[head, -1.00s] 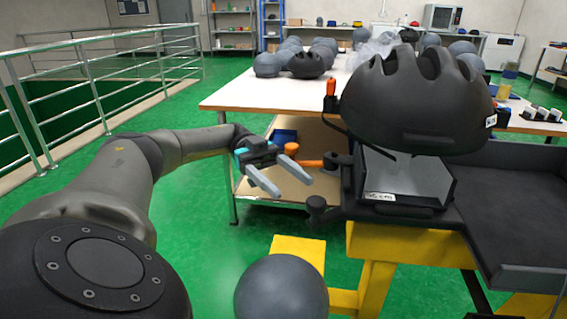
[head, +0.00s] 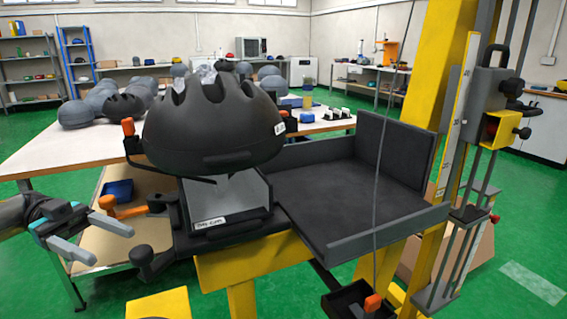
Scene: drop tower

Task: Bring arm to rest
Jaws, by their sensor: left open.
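My left gripper (head: 103,243) is at the lower left of the head view. Its two grey fingers are spread apart with nothing between them. It is beside the orange-handled lever (head: 128,211) of the drop tower, to the left of the clamp, and looks apart from it, though the depth gap is hard to judge. My left forearm runs off the left edge. A black helmet (head: 215,128) sits upright over the labelled anvil block (head: 226,198) of the tower. My right gripper does not show.
A black padded tray (head: 340,195) extends right of the anvil. The yellow tower post (head: 425,130) with its ruler and release box (head: 500,130) stands at the right. A white table (head: 70,140) with grey headforms and helmets is behind. Green floor is open at the left.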

